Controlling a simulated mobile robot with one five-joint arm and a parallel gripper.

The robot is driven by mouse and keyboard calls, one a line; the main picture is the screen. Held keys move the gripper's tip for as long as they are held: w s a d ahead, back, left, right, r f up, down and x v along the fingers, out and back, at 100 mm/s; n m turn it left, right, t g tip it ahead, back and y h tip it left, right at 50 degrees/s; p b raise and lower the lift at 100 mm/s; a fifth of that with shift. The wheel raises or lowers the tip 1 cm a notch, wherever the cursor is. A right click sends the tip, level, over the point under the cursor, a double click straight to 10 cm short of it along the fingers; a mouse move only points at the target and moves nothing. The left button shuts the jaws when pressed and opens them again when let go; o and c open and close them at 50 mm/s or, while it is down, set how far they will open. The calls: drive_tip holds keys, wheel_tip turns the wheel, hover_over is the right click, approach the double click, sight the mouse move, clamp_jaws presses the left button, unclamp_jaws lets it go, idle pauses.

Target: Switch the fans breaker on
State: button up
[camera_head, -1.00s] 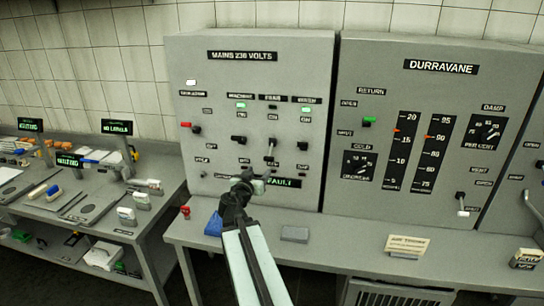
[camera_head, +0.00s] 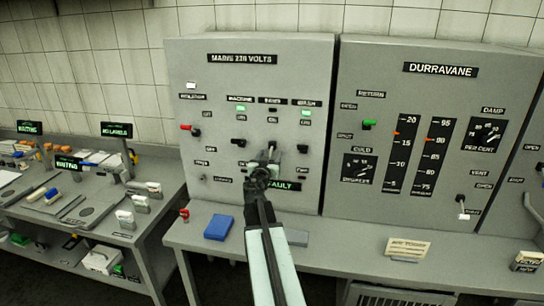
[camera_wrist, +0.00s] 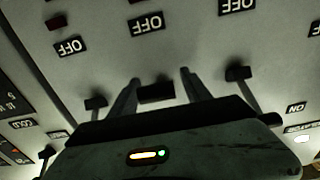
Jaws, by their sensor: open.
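The grey mains panel (camera_head: 210,75) stands at the back of the bench. In its row of breakers, the fans column has a dark lamp (camera_head: 272,111), while the lamps of the machine column (camera_head: 240,108) and the right-hand column (camera_head: 306,112) glow green. My gripper (camera_head: 270,152) is open at the fans column and hides most of that breaker. In the wrist view, which is upside down, my fingers (camera_wrist: 160,88) stand either side of a dark breaker handle (camera_wrist: 155,92), with an OFF label (camera_wrist: 146,24) beyond it. Contact cannot be told.
Neighbouring breaker handles stand close by: machine (camera_head: 239,142) on the left and another (camera_head: 303,148) on the right. The red isolator handle (camera_head: 188,127) is further left. A blue block (camera_head: 218,227) and a grey block (camera_head: 295,237) lie on the bench below. The Durravane panel (camera_head: 400,90) stands right.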

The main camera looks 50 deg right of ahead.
clamp_jaws()
drive_tip(key=shift+a, duration=0.1)
idle(1.2)
